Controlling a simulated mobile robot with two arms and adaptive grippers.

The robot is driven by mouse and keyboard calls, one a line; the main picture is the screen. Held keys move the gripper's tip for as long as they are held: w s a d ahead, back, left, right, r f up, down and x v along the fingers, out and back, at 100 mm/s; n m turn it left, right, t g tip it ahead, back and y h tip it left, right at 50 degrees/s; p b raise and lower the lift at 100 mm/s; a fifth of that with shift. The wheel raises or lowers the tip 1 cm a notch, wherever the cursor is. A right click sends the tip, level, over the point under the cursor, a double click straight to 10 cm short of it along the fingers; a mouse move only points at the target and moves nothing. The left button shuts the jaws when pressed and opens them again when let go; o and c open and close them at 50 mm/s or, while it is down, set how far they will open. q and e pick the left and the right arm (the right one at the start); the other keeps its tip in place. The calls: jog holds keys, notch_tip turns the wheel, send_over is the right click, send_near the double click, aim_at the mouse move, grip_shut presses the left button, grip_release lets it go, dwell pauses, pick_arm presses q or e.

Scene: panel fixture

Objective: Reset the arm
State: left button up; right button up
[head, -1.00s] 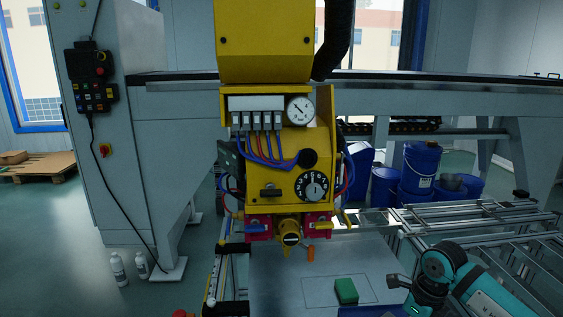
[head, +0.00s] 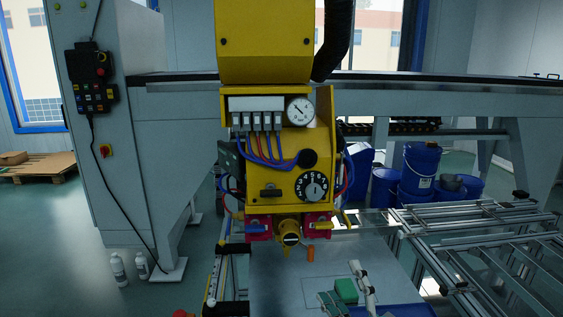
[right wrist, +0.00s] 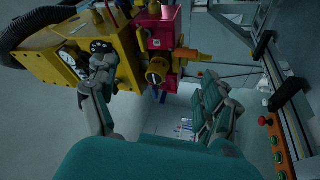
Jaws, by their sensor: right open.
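My left gripper is not in view.
Aluminium frames (head: 480,235) lie to the right, with blue barrels (head: 420,165) behind. A blue surface (head: 400,311) shows at the bottom edge. A button strip (right wrist: 278,145) is at right in the wrist view.

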jog(key=s+d+f+m+g+h, duration=0.3)
jog(key=s+d+f+m+h, duration=0.15)
jog(key=f+m, duration=0.2)
jog(key=s+d+f+m+g+h, duration=0.3)
jog(key=d+f+m+h, duration=0.25)
jog(key=f, duration=0.25)
jog(key=s+a+f+m+g+y, duration=0.1)
jog(key=s+f+m+g, duration=0.1)
jog(key=s+f+g, duration=0.6)
jog(key=s+f+m+g+y, duration=0.1)
jog(key=s+f+m+g, duration=0.2)
jog(key=s, duration=0.9)
notch_tip(320, 180, down, 26)
jog(key=s+p, duration=0.1)
jog(key=s, duration=0.1)
jog(key=s+d+f+g, duration=0.1)
jog(key=s+d+f, duration=0.1)
jog(key=s+f, duration=1.3)
jog(key=shift+s+d+n+g+p, duration=0.35)
jog(key=shift+s+n+g, duration=0.05)
jog(key=shift+s, duration=0.05)
